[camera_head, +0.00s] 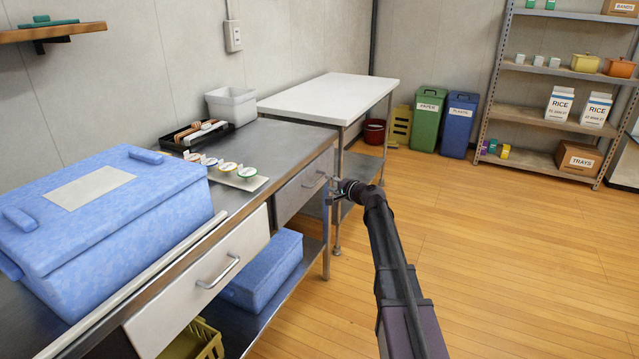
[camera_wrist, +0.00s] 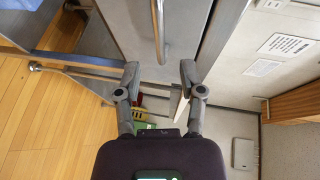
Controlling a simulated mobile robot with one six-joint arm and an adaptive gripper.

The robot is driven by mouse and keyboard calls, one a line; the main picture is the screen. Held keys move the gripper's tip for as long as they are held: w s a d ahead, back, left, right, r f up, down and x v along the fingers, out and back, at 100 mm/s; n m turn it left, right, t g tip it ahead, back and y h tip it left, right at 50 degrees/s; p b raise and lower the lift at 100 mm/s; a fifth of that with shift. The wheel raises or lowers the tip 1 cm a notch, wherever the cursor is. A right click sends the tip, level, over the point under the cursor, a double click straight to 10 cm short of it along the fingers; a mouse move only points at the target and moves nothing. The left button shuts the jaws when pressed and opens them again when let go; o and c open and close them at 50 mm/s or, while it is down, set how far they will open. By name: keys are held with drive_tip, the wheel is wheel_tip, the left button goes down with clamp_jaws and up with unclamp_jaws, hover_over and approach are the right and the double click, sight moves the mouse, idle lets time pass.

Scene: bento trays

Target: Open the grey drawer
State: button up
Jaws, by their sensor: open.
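The grey drawer (camera_head: 297,192) sits under the far end of the steel counter and looks shut. Its metal handle (camera_head: 315,180) is just left of my gripper (camera_head: 335,189) in the head view. In the wrist view the drawer front (camera_wrist: 186,30) fills the upper middle, and the handle (camera_wrist: 159,30) runs down as a bar. The handle's lower end stops just above the gap between my fingertips (camera_wrist: 159,73). My gripper is open, with the fingers spread to either side of the handle's line. Nothing is held, and I cannot tell the exact depth gap to the handle.
A second, cream drawer (camera_head: 205,285) with its own handle is nearer on the same counter. A blue cooler box (camera_head: 110,215), a tray of round lids (camera_head: 238,182) and a white bin (camera_head: 232,104) stand on top. The wooden floor to the right is clear.

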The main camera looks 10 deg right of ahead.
sight(320, 180)
drive_tip(key=shift+b+x, duration=0.5)
drive_tip(key=shift+x, duration=2.7)
